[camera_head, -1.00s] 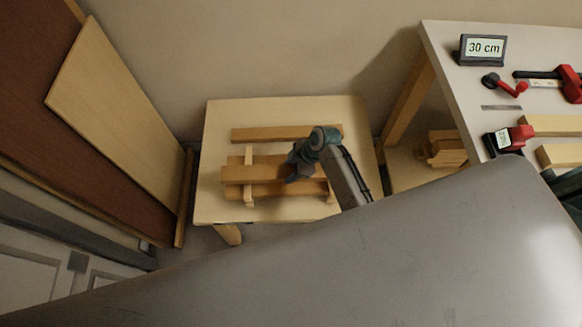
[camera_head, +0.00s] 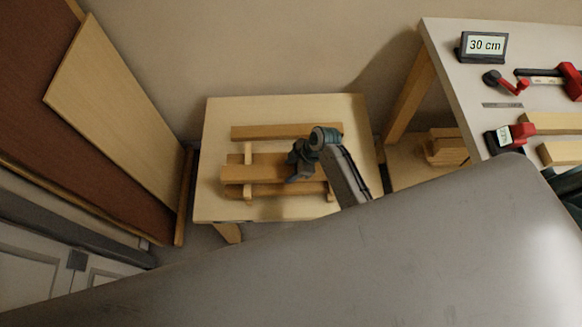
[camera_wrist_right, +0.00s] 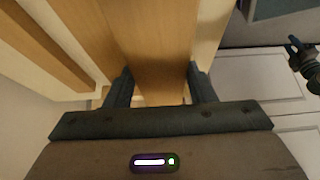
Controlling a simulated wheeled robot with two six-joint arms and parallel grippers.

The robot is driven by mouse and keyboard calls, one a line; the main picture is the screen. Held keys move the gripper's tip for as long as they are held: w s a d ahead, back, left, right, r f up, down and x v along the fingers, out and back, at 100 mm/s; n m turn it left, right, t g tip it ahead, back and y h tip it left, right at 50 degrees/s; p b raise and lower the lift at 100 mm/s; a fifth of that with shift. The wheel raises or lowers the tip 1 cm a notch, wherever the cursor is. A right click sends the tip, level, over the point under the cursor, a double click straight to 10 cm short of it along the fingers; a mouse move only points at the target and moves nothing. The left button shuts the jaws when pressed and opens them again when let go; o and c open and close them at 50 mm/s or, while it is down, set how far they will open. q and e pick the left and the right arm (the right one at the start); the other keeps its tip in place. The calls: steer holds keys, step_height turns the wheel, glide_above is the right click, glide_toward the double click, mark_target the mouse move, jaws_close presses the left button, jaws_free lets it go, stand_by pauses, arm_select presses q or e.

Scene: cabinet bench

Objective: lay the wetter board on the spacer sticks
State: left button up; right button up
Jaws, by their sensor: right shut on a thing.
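My right gripper (camera_head: 298,166) is shut on a brown board (camera_head: 240,174), gripped near the middle of its length. In the right wrist view this board (camera_wrist_right: 155,45) runs between the two fingers. Two pale spacer sticks lie crosswise on the small table: the left stick (camera_head: 248,153) shows behind and in front of the board, and the right stick (camera_head: 331,196) is mostly hidden by my arm. The held board lies over the left stick in the picture; I cannot tell whether it touches. A dark gripper, seemingly my left (camera_wrist_right: 303,62), shows at the right wrist view's edge, its jaws unclear.
Another board (camera_head: 275,132) lies at the back of the small table (camera_head: 215,125), and one (camera_head: 280,191) lies in front, partly under the held board. A panel (camera_head: 115,115) leans left.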

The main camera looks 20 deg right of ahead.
steer(key=shift+r, duration=0.1)
stand_by(0.5)
steer(key=o, duration=1)
steer(key=shift+c, duration=0.3)
step_height(320, 180, up, 10)
steer(key=p, duration=1)
